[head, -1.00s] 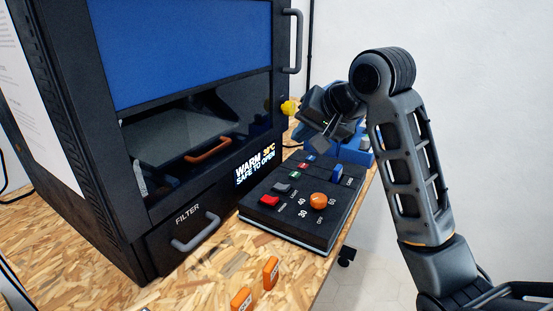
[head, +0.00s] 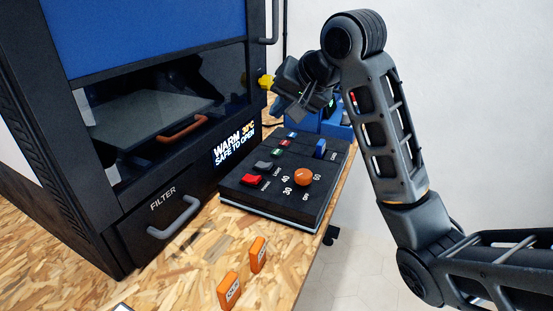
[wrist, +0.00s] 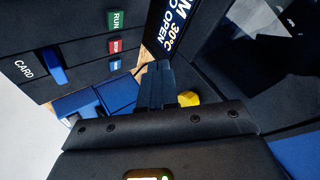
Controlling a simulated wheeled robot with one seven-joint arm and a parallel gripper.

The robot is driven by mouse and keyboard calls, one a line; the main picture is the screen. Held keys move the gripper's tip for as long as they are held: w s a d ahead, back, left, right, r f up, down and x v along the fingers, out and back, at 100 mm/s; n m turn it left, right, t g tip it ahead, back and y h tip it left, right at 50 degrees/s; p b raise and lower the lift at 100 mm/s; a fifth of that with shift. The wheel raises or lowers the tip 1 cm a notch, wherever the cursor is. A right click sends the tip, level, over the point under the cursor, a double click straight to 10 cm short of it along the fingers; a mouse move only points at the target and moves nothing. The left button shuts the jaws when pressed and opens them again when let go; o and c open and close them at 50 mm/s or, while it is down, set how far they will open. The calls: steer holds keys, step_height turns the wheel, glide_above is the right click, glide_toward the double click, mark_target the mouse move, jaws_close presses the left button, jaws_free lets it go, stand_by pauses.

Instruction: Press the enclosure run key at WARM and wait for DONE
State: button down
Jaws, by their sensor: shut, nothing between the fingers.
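The display (head: 235,143) on the enclosure (head: 130,160) reads WARM, 30°C, SAFE TO OPEN. The black control box (head: 255,200) sits to its right on the bench. Its green RUN key (wrist: 116,20) is at the top of the wrist view; in the head view the small green key (head: 277,153) is in the row with a red key (wrist: 115,45) and a blue key (wrist: 115,66). My gripper (head: 294,112) is shut and empty above the box's far end. In the wrist view its fingers (wrist: 155,82) are beside the keys, apart from RUN.
The box also bears a red rocker (head: 253,181), a grey rocker (head: 263,166), an orange knob (head: 303,177) and a blue CARD piece (head: 320,148). A yellow knob (head: 266,82) juts from the enclosure near my gripper. Two orange tags (head: 258,254) stand in front. A blue object (head: 335,125) is behind.

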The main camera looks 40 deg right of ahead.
steer(key=b, duration=0.4)
glide_above(280, 153)
step_height(280, 153, down, 4)
steer(key=shift+f, duration=0.25)
steer(key=shift+f+b, duration=0.35)
steer(key=shift+f, duration=0.6)
stand_by(0.8)
steer(key=shift+f, duration=0.4)
steer(key=shift+f, duration=0.4)
stand_by(0.5)
steer(key=shift+r, duration=0.1)
steer(key=shift+r+p, duration=0.8)
steer(key=shift+p, duration=0.35)
